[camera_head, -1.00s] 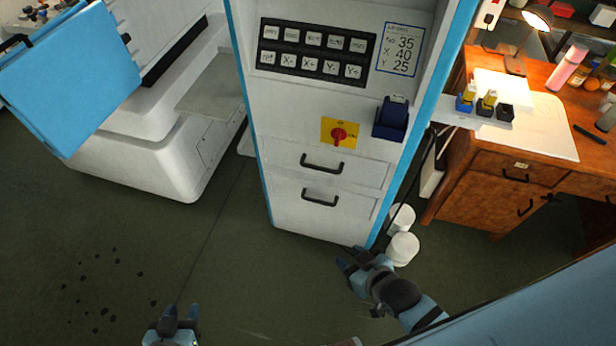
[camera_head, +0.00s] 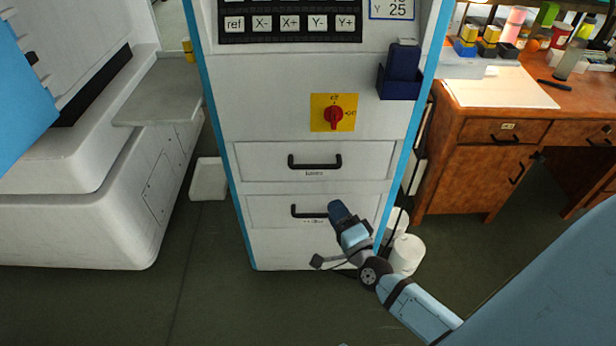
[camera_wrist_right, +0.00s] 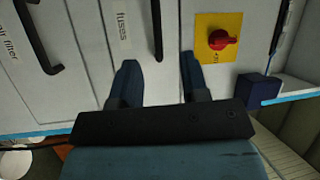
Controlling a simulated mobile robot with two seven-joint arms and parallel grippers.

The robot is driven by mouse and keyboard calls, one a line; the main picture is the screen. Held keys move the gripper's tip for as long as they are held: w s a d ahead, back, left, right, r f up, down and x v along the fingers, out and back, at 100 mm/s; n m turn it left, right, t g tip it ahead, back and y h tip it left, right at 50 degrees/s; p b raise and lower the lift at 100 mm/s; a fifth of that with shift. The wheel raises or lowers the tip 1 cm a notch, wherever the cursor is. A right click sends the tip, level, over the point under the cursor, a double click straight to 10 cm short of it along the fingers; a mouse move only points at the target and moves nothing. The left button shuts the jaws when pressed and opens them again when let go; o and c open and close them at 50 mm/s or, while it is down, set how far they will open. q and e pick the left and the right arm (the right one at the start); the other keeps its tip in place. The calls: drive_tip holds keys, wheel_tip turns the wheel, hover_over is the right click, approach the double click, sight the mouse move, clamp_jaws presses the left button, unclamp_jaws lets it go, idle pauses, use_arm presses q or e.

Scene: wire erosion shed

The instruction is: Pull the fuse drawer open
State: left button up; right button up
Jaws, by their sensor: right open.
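The fuse drawer (camera_head: 262,160) is the upper of two drawers in the white cabinet and looks shut. Its black bar handle (camera_head: 314,162) is free. In the right wrist view the word "fuses" is on the drawer front (camera_wrist_right: 138,28), beside the handle (camera_wrist_right: 158,30). My right gripper (camera_head: 338,206) is in front of the lower drawer and hides part of that drawer's handle. In the right wrist view my open right gripper (camera_wrist_right: 159,80) has the fuse handle in line between its fingertips, with nothing held. My left gripper is out of view.
The lower drawer (camera_head: 265,211), labelled air filter in the wrist view, looks shut. A red switch on a yellow plate (camera_head: 347,104) and a dark blue holder (camera_head: 398,85) sit above the drawers. White containers (camera_head: 406,254) stand at the cabinet's right foot. Floor at front left is clear.

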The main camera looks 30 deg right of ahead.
sight(316, 165)
drive_tip(key=shift+m+h, duration=0.7)
drive_tip(key=shift+m, duration=0.2)
drive_tip(key=x, duration=1)
drive_tip(key=d+b+x, duration=0.1)
drive_tip(key=x, duration=0.4)
drive_tip(key=shift+f, duration=0.4)
clamp_jaws()
